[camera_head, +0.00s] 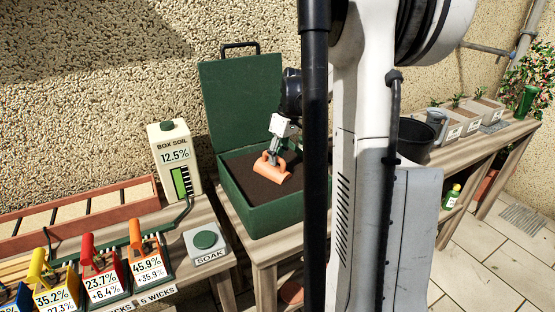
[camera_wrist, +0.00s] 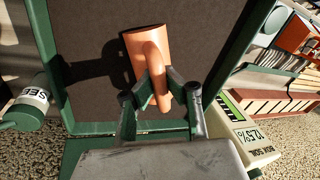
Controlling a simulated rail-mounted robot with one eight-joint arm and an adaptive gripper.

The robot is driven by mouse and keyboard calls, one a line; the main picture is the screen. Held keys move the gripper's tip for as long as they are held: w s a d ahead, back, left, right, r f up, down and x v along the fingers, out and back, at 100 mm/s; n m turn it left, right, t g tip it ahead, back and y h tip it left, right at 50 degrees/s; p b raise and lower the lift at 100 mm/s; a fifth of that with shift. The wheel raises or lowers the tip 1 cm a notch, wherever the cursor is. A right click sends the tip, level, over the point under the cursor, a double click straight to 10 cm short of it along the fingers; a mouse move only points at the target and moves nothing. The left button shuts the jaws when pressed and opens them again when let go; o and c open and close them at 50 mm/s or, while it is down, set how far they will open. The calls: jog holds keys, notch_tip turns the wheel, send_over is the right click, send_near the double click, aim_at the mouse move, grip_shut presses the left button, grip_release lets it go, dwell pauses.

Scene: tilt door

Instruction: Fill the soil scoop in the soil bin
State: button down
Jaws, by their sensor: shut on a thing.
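The orange soil scoop (camera_head: 272,172) is inside the green soil bin (camera_head: 276,216), low over the dark soil (camera_head: 245,172). My gripper (camera_head: 273,152) is shut on the scoop's handle. The bin's lid (camera_head: 243,100) stands open at the back. In the wrist view the scoop (camera_wrist: 146,50) lies ahead of my gripper (camera_wrist: 158,88), with its rounded back toward the camera, and the soil (camera_wrist: 90,45) is behind it. The scoop's inside is hidden, so I cannot tell whether it holds soil. I cannot tell whether it touches the soil.
Left of the bin stand a box soil gauge (camera_head: 174,158) reading 12.5%, a SOAK button (camera_head: 206,243) and several labelled wick units (camera_head: 100,275). A black bucket (camera_head: 415,137) and planters (camera_head: 458,118) stand on the right bench. My column and arm block the middle of the head view.

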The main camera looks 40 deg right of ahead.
aim_at(285, 165)
jog(key=shift+s+f+t+b, duration=0.25)
jog(key=shift+s+t+b, duration=0.1)
jog(key=shift+s+t, duration=0.3)
jog(key=shift+d+f+t, duration=0.1)
jog(key=shift+f+t, duration=0.05)
jog(key=shift+t, duration=0.3)
jog(key=shift+s+d+f+n+t+y+b, duration=0.1)
jog(key=shift+s+f+n+t+y+b, duration=0.2)
jog(key=shift+t+b, duration=0.5)
jog(key=shift+s+a+f+m+t+h+b, duration=0.1)
jog(key=shift+s+t+b, duration=0.3)
jog(key=shift+t+b, duration=0.4)
jog(key=shift+s+d+f+n+t+y+b, duration=0.1)
jog(key=shift+s+f+n+t+y+b, duration=0.2)
jog(key=shift+t+b, duration=0.45)
jog(key=shift+s+r+t+y+b, duration=0.1)
jog(key=shift+s+r+t+b, duration=0.15)
jog(key=shift+r+t+b, duration=0.45)
jog(key=shift+s+r+t+y+b, duration=0.1)
jog(key=shift+s+r+t+b, duration=0.3)
jog(key=shift+t, duration=0.45)
jog(key=shift+s+r+t+y+b, duration=0.1)
jog(key=shift+s+r+t+b, duration=0.05)
jog(key=shift+r+t+b, duration=0.6)
jog(key=shift+r+n+t+y+b, duration=0.3)
jog(key=shift+r+t+b, duration=0.3)
jog(key=shift+t+b, duration=0.4)
jog(key=shift+r+n+t+y+b, duration=0.25)
jog(key=shift+r+t+b, duration=0.35)
jog(key=shift+t+b, duration=0.35)
